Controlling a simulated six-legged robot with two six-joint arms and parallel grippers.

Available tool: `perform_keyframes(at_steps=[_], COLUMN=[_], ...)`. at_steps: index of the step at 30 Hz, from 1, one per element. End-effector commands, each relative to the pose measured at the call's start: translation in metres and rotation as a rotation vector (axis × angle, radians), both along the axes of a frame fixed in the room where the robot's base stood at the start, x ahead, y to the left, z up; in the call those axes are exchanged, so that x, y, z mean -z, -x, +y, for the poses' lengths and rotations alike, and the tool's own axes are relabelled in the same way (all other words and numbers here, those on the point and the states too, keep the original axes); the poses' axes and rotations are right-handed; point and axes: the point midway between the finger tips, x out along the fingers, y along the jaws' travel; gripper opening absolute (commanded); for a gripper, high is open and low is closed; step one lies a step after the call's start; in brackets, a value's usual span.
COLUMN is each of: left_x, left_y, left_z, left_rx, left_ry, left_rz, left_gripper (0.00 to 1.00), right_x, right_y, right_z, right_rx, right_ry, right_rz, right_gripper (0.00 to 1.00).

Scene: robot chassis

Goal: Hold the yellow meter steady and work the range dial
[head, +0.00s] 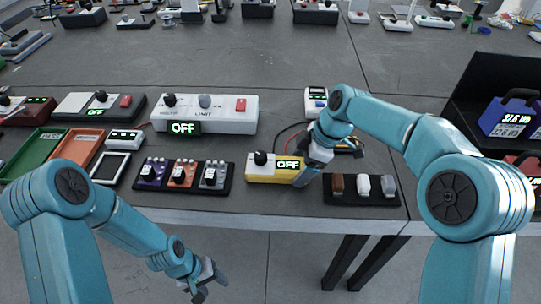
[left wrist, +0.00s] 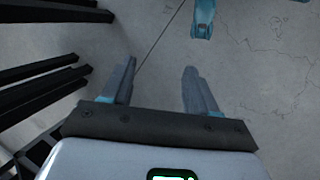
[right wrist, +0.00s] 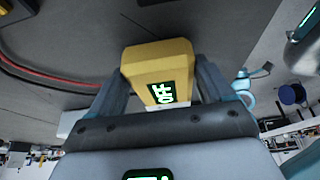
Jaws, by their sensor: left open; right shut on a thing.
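The yellow meter (head: 257,175) lies near the front edge of the grey table, with a black dial (head: 260,158) on top and a lit display reading OFF (head: 288,163). My right gripper (head: 308,172) is at the meter's right end. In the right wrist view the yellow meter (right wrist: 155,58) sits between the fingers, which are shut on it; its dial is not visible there. My left gripper (head: 207,284) is low in front of the table, away from the meter. In the left wrist view its fingers (left wrist: 158,90) are apart with only floor between them.
A black strip with small switch boxes (head: 182,177) lies left of the meter. A dark tray with brown, white and grey pieces (head: 361,190) lies right of it. A white box with a display reading OFF (head: 205,113) stands behind. Table legs (head: 345,262) are below the front edge.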

Motion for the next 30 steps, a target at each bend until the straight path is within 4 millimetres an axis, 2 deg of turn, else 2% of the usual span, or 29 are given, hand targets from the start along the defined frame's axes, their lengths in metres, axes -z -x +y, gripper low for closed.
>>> perform_keyframes(at_steps=[1, 5, 9, 12, 15, 17, 19, 20, 21, 26, 30], left_x=[-0.008, -0.043, -0.103, -0.151, -0.198, -0.225, -0.257, -0.271, -0.285, -0.305, -0.317], left_y=[-0.014, -0.029, -0.032, -0.024, -0.015, -0.012, -0.015, -0.021, -0.036, -0.107, -0.167], left_z=[0.025, 0.083, 0.142, 0.174, 0.197, 0.205, 0.205, 0.201, 0.188, 0.121, 0.057], left_rx=[-0.057, -0.158, -0.242, -0.3, -0.365, -0.416, -0.485, -0.523, -0.572, -0.7, -0.787], left_ry=[-0.008, -0.032, -0.071, -0.097, -0.111, -0.107, -0.078, -0.049, 0.008, 0.253, 0.463], left_rz=[0.029, 0.143, 0.256, 0.333, 0.405, 0.442, 0.482, 0.5, 0.52, 0.576, 0.654], left_gripper=[0.59, 0.59, 0.59, 0.59, 0.59, 0.59, 0.59, 0.59, 0.59, 0.59, 0.59], right_x=[0.005, 0.005, 0.005, 0.005, 0.005, 0.005, 0.006, 0.006, 0.006, 0.005, 0.005], right_y=[0.002, 0.002, 0.002, 0.002, 0.003, 0.003, 0.003, 0.003, 0.003, 0.003, 0.002], right_z=[0.0, 0.0, 0.001, 0.0, 0.0, 0.0, 0.0, 0.0, 0.0, 0.0, 0.0], right_rx=[-0.003, -0.004, -0.003, -0.003, -0.003, -0.003, -0.004, -0.004, -0.004, -0.003, -0.002], right_ry=[0.004, 0.004, 0.004, 0.004, 0.004, 0.004, 0.004, 0.004, 0.004, 0.004, 0.004], right_rz=[0.011, 0.011, 0.012, 0.013, 0.013, 0.013, 0.014, 0.014, 0.014, 0.013, 0.011], right_gripper=[0.35, 0.35, 0.35, 0.35, 0.35, 0.35, 0.35, 0.35, 0.35, 0.35, 0.35])
